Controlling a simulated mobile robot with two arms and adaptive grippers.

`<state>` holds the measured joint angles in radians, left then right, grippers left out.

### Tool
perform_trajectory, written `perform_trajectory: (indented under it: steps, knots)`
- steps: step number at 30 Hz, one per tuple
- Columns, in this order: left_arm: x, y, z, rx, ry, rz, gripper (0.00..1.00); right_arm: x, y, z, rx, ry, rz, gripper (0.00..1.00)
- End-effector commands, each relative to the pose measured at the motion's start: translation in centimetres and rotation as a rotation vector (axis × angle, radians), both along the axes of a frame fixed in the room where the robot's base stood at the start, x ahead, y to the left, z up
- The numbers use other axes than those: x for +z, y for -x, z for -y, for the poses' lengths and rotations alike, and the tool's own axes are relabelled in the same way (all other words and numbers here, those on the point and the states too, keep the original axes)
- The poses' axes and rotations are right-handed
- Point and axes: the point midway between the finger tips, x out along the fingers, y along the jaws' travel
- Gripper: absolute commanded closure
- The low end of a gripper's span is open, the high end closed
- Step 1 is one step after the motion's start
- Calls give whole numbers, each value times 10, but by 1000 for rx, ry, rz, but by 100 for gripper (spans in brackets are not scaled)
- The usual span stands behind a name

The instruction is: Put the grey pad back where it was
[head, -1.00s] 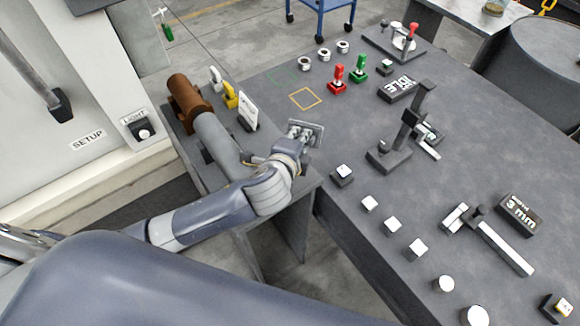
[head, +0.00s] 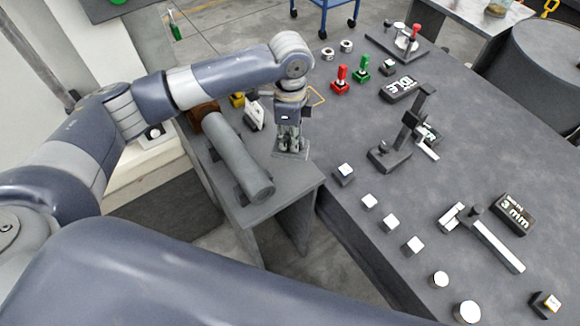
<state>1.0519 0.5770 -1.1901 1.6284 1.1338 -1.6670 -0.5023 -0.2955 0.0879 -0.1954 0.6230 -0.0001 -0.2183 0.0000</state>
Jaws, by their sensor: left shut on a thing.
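My left gripper (head: 289,140) points down over the far right part of the small side bench. It is shut on the grey pad (head: 299,154), a thin flat plate under its fingertips. The pad lies roughly level; I cannot tell whether it touches the bench top or hangs just above it. The gripper and wrist hide part of the pad. A yellow square outline (head: 318,96) on the big table is partly hidden behind my left wrist. My right gripper is not in view.
A grey barrel (head: 238,158) with a brown end lies on the side bench (head: 285,183), left of the gripper. A white card (head: 254,115) stands close by. Red (head: 341,80) and green (head: 362,69) handled pieces and several small blocks stand on the big table (head: 470,135).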

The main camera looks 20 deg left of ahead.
Motion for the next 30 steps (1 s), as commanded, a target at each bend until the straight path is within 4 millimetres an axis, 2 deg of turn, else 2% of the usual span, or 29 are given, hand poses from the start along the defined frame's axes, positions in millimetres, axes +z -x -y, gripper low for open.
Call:
perform_trajectory:
  steps: [2, 9, 11, 21, 28, 29, 30]
  knots:
    - [-4, 2, -1, 2, 1, -13, 100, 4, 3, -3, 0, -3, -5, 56]
    - [-47, 3, -2, 2, 1, -16, 100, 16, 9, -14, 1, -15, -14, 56]
    - [-53, 2, -1, 1, 3, -14, 100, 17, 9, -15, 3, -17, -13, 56]
    - [-93, 2, -1, 1, 3, -13, 100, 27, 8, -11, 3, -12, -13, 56]
    - [-97, 2, -1, 0, 2, -11, 100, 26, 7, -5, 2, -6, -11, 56]
    - [-97, 2, -1, 0, 2, -11, 78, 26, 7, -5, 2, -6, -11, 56]
    - [-97, 2, -1, 0, 2, -11, 69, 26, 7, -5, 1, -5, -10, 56]
